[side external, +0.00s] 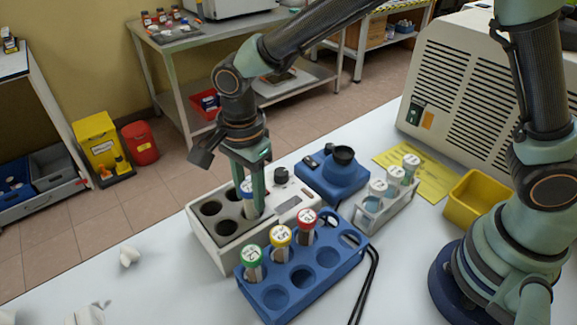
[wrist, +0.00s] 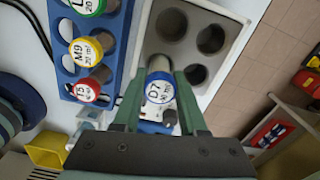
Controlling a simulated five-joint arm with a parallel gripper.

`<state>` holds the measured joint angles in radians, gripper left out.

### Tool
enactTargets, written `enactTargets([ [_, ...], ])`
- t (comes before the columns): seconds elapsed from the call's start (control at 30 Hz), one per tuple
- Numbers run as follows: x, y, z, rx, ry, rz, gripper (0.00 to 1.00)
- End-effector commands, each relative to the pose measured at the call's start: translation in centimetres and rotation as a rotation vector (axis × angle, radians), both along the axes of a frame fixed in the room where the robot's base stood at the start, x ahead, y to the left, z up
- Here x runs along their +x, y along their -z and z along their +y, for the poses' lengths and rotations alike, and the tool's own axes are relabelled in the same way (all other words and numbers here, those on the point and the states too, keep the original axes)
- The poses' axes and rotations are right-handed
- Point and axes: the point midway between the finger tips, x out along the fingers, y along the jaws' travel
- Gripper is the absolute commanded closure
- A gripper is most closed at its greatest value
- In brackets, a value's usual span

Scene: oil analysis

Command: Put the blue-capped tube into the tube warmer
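The blue-capped tube (wrist: 159,90), its white top marked D7, stands between the fingers of my gripper (wrist: 161,78). Both fingers appear to touch its sides, so my gripper looks shut on it. In the side view, the tube (side external: 249,207) is upright at the right-hand hole of the tube warmer (side external: 215,246), a white box with a dark block of several round holes. The tube's lower end seems to be inside that hole; its depth is hidden. My gripper (side external: 254,192) points down over the warmer. The other visible warmer holes are empty.
A blue rack (side external: 318,282) with green-, yellow- and red-capped tubes stands in front of the warmer. A blue device (side external: 332,181), a rack of white-capped vials (side external: 388,205) and a yellow bin (side external: 477,200) are to the right.

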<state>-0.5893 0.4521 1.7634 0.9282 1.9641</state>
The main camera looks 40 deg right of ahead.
Motion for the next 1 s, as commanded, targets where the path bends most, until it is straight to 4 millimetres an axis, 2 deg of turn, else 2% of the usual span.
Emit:
enactTargets([
  [0.03, 0.0, 0.0, 0.0, 0.0, 0.0, 0.0, 0.4],
  [0.07, 0.0, 0.0, 0.0, 0.0, 0.0, 0.0, 0.29],
  [0.1, 0.0, 0.0, 0.0, 0.0, 0.0, 0.0, 0.24],
  [0.37, 0.0, 0.0, 0.0, 0.0, 0.0, 0.0, 0.24],
  [0.53, 0.0, -1.0, 0.0, 0.001, 0.0, -0.002, 0.24],
  [1.0, 0.1, -9.9, 0.0, 0.003, 0.0, -0.004, 0.24],
])
